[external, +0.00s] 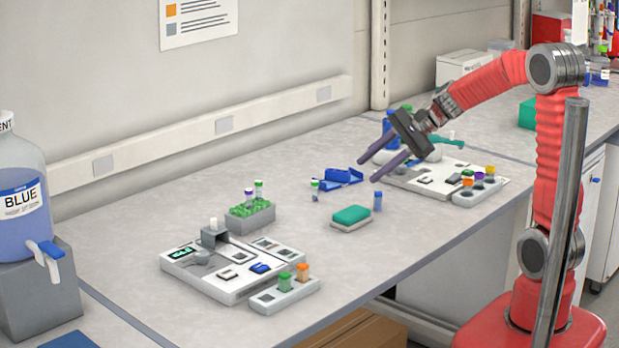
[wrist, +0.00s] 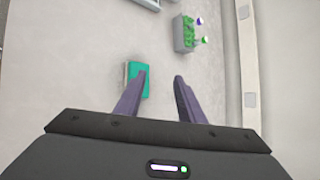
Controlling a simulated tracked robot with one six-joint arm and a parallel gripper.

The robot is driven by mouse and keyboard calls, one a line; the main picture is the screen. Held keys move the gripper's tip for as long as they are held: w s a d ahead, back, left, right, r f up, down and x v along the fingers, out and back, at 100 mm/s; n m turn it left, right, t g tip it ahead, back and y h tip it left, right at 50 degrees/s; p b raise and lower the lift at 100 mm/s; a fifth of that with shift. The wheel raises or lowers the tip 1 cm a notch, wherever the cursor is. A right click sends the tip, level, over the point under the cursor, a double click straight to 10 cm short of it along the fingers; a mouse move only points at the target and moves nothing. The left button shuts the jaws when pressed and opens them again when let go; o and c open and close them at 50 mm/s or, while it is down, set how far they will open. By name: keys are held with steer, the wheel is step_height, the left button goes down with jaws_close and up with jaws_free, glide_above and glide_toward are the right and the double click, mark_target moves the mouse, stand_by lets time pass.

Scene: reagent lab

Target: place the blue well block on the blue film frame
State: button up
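My gripper (external: 368,170) is open and empty, raised above the bench near its middle. In the wrist view its two fingers (wrist: 160,76) are spread apart with only bench between them. A small blue piece (external: 260,268) lies on the white station at the front left. A larger blue object (external: 341,178) lies on the bench left of my gripper. I cannot tell for sure which of these is the well block and which the film frame. Neither shows in the wrist view.
A teal-topped sponge (external: 351,216) lies on the bench; it also shows by the left finger in the wrist view (wrist: 136,80). A grey rack of green-lidded tubes (external: 250,217) stands farther left. Another white station (external: 408,182) is at the right.

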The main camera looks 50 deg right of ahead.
steer(key=s+a+n+g+h, duration=0.1)
steer(key=s+n+h, duration=0.5)
steer(key=s+n, duration=1.1)
steer(key=shift+s+a+r+n+h, duration=0.3)
steer(key=shift+s+a+r, duration=0.1)
steer(key=shift+s, duration=3.4)
